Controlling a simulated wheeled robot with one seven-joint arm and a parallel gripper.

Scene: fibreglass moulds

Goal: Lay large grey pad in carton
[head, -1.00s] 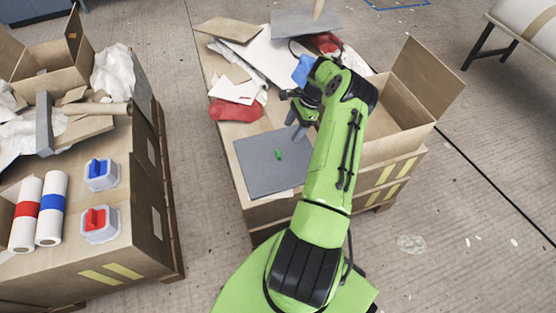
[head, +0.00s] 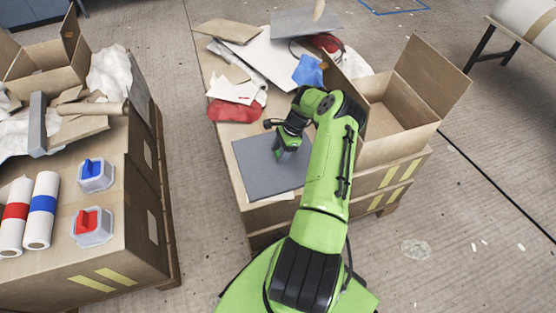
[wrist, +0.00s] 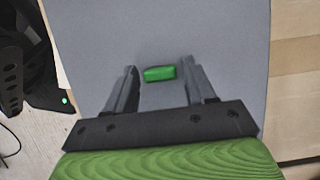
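The large grey pad (head: 258,172) lies flat on the near end of the middle crate top in the head view. In the wrist view the pad (wrist: 205,30) fills most of the picture. A small green grip (wrist: 159,73) stands on the pad. My gripper (wrist: 160,78) is open above the pad, its two fingers on either side of the green grip, with gaps between. In the head view my gripper (head: 283,155) hides the grip. The open carton (head: 398,122) stands to the right of my arm, flaps up; its visible inside looks empty.
A left crate (head: 130,255) holds rolls and two lidded boxes. My arm passes close to the carton's left side.

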